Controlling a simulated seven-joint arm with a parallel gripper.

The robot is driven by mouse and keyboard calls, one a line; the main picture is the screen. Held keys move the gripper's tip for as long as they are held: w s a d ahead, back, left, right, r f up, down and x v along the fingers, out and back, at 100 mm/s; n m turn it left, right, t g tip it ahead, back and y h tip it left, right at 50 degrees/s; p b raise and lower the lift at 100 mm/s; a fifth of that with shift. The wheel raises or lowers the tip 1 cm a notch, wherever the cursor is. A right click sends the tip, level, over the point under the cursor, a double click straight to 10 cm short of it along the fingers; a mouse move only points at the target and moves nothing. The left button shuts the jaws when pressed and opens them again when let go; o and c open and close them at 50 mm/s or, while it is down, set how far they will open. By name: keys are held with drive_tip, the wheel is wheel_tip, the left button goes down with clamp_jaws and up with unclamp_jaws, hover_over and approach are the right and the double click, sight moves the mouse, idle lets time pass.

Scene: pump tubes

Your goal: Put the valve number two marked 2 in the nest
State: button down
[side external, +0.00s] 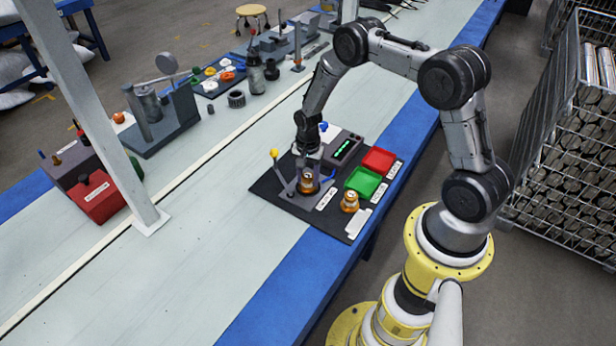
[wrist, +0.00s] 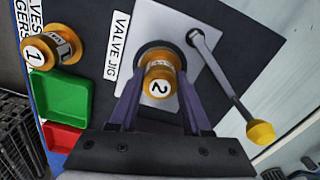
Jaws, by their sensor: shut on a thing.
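The valve marked 2 (wrist: 158,84) is a short brass-orange cylinder with a white label on its top. My gripper (wrist: 160,100) is shut on it, one finger on each side. The valve is at the dark round nest of the grey valve jig (wrist: 190,22); I cannot tell whether it is fully seated. In the side view my gripper (side external: 309,170) points down over the jig, with the valve (side external: 308,184) under it. The jig's lever with a yellow knob (wrist: 260,131) stands beside the nest; the knob also shows in the side view (side external: 274,153).
The valve marked 1 (wrist: 50,46) stands on the dark mat, also in the side view (side external: 349,202). A green tray (side external: 362,182) and a red tray (side external: 379,160) lie to the right of the jig. A grey box with green lights (side external: 343,148) stands behind.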

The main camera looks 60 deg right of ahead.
drive_tip(key=shift+f, duration=0.1)
drive_tip(key=shift+c, duration=1.8)
unclamp_jaws()
wheel_tip(320, 180, up, 13)
wheel_tip(320, 180, up, 10)
drive_tip(key=n+t, duration=0.1)
drive_tip(key=n, duration=0.2)
hover_over(308, 176)
drive_tip(key=a, duration=0.3)
drive_tip(key=s+a+r+n+t, duration=0.1)
drive_tip(key=s+a+r+n, duration=0.1)
drive_tip(key=s+a+r, duration=0.3)
drive_tip(key=s+r+n+t, duration=0.1)
drive_tip(key=s+r+n, duration=0.2)
drive_tip(key=r, duration=0.5)
drive_tip(key=s+a+r+n+t, duration=0.1)
drive_tip(key=s+a+r+n, duration=0.1)
drive_tip(key=s, duration=0.6)
drive_tip(key=s+a+r+n+t, duration=0.1)
drive_tip(key=s+a+r+n, duration=0.1)
drive_tip(key=s+n, duration=0.3)
drive_tip(key=s+a, duration=0.1)
drive_tip(key=s, duration=0.3)
drive_tip(key=shift+r+t, duration=0.3)
drive_tip(key=shift+r, duration=0.05)
